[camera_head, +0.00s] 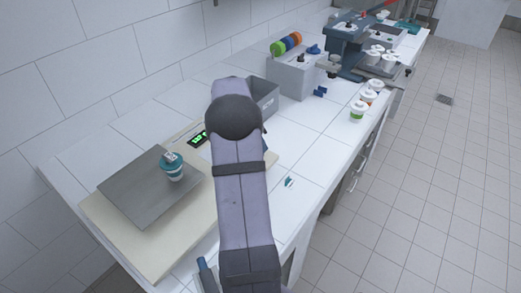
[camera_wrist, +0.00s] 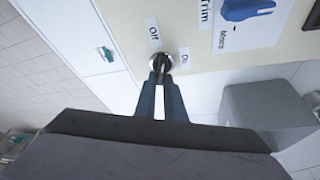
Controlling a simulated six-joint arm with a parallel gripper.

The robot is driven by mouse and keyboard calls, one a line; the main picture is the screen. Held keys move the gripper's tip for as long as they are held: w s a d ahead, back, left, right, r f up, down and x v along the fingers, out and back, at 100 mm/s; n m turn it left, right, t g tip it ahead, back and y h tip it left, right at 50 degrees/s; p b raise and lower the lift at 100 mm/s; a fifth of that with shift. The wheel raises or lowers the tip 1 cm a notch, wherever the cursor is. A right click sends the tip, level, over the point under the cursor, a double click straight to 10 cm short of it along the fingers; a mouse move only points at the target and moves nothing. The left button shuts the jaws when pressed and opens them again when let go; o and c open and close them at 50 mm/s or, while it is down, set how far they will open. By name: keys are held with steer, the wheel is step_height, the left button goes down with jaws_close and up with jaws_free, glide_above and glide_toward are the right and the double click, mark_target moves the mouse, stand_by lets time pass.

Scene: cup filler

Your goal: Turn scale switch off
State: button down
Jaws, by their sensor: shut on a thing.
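The scale switch (camera_wrist: 160,61) is a round dark and metallic knob on the beige scale body (camera_wrist: 120,14) in the wrist view. An "Off" label (camera_wrist: 153,33) and an "On" label (camera_wrist: 184,56) sit beside it. My gripper (camera_wrist: 161,72) is shut on the switch, its two dark blue fingers close together and covering part of it. In the head view my arm hides the switch and the gripper. The scale's grey plate (camera_head: 125,190) carries a white cup with a teal lid (camera_head: 173,168). The scale display (camera_head: 197,140) shows lit green digits.
A grey bin (camera_head: 263,97) stands beyond the scale and also shows in the wrist view (camera_wrist: 265,105). A grey box (camera_head: 292,76) and several lidded cups (camera_head: 357,111) stand farther along the counter. A small teal-and-white piece (camera_head: 289,182) lies near the counter's front edge.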

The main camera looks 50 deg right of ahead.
steer(key=shift+w+n+t+h+b, duration=0.15)
steer(key=shift+n+t+b, duration=0.3)
steer(key=shift+n, duration=0.6)
steer(key=shift+n+t+h+b, duration=0.15)
steer(key=shift+n+t+b, duration=0.25)
steer(key=shift+n, duration=0.65)
steer(key=c, duration=1.8)
jaws_free()
steer(key=shift+c, duration=0.2)
steer(key=shift+r, duration=0.1)
steer(key=b+v, duration=0.1)
steer(key=v, duration=0.6)
steer(key=shift+b, duration=0.35)
steer(key=shift+a+r, duration=0.1)
